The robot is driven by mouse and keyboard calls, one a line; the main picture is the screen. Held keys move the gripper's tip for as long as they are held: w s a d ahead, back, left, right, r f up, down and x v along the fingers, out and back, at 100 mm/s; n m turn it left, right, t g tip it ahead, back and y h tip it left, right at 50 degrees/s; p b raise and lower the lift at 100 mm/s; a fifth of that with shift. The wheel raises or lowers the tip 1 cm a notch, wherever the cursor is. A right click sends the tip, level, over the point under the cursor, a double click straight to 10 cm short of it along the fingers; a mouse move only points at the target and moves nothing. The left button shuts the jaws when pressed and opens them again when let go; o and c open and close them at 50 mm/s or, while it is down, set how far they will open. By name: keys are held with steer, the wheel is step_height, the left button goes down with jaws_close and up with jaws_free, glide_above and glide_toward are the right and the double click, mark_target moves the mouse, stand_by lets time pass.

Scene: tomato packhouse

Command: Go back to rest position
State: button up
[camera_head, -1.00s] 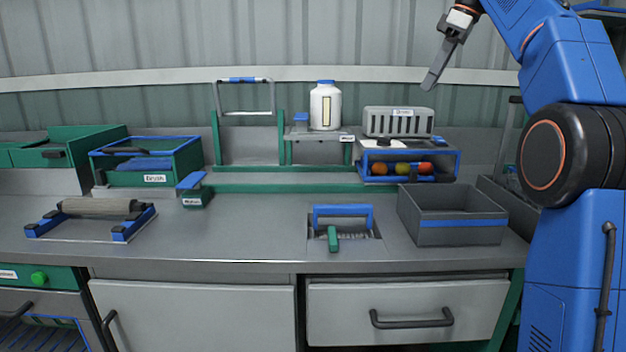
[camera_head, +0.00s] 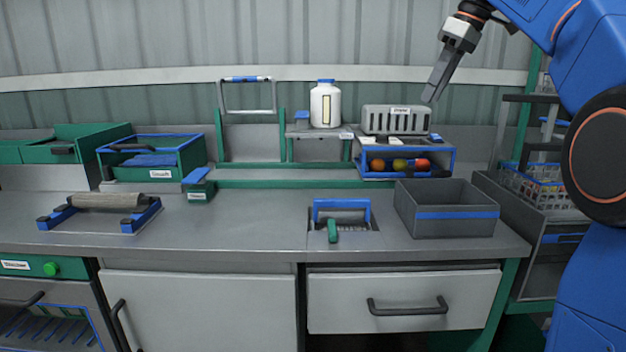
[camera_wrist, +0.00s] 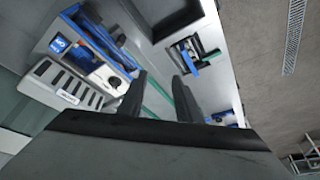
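My gripper (camera_head: 430,95) hangs in the air at the upper right in the head view, in front of the wall and above the back of the bench. Its fingers point down and to the left. In the wrist view the two dark fingers of my gripper (camera_wrist: 160,82) stand apart with nothing between them. My blue arm comes in from the right edge of the head view.
Below lies a steel bench (camera_head: 270,225) with a grey bin (camera_head: 455,228), a roller stand (camera_head: 105,212), a recessed blue-framed tool (camera_head: 342,214), a white bottle (camera_head: 325,105) and a grey slotted box (camera_head: 395,121). A trolley with a wire basket (camera_head: 540,190) stands right. Mid-bench is clear.

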steer(key=s+f+m+t+h, duration=0.1)
steer(key=s+f+m, duration=0.4)
steer(key=s+f, duration=1.2)
steer(key=s+d+f+m+t+h, duration=0.1)
steer(key=s+f+m, duration=0.3)
steer(key=s+f, duration=1.4)
step_height(320, 180, down, 8)
steer(key=shift+s+f+m+h, duration=0.1)
steer(key=shift+s+m+h, duration=0.25)
steer(key=shift+h, duration=0.45)
